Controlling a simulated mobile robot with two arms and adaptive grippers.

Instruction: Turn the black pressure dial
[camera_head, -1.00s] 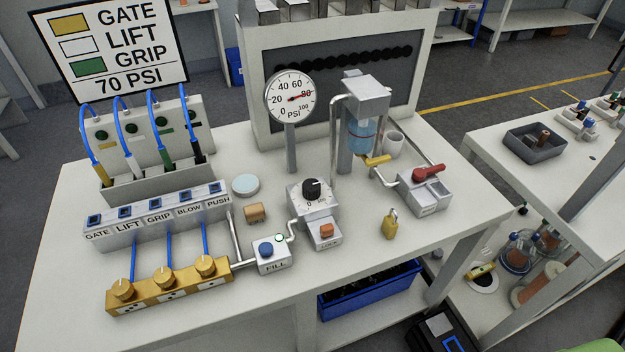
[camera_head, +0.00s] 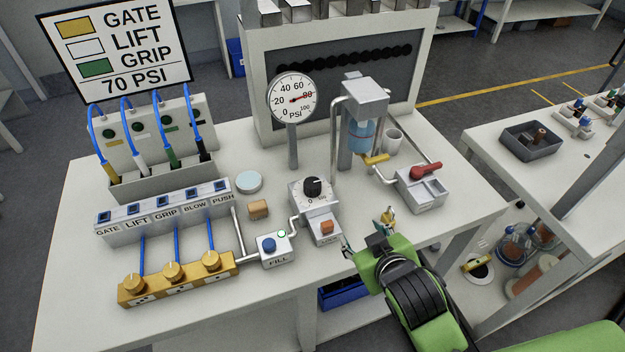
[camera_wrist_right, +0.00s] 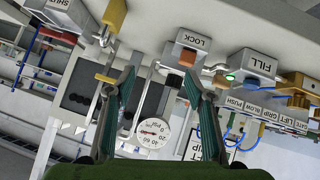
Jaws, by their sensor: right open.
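The black pressure dial (camera_head: 312,187) sits on a grey block with a white scale plate, mid-table in the head view. My left gripper is not in view.
The LOCK box (camera_head: 324,230) with an orange button (camera_head: 326,226) is in front of the dial. The FILL box (camera_head: 275,249) with a green light is to its left. A red-handled valve box (camera_head: 421,189) is at right. A yellow padlock (camera_wrist_right: 114,14) shows in the wrist view.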

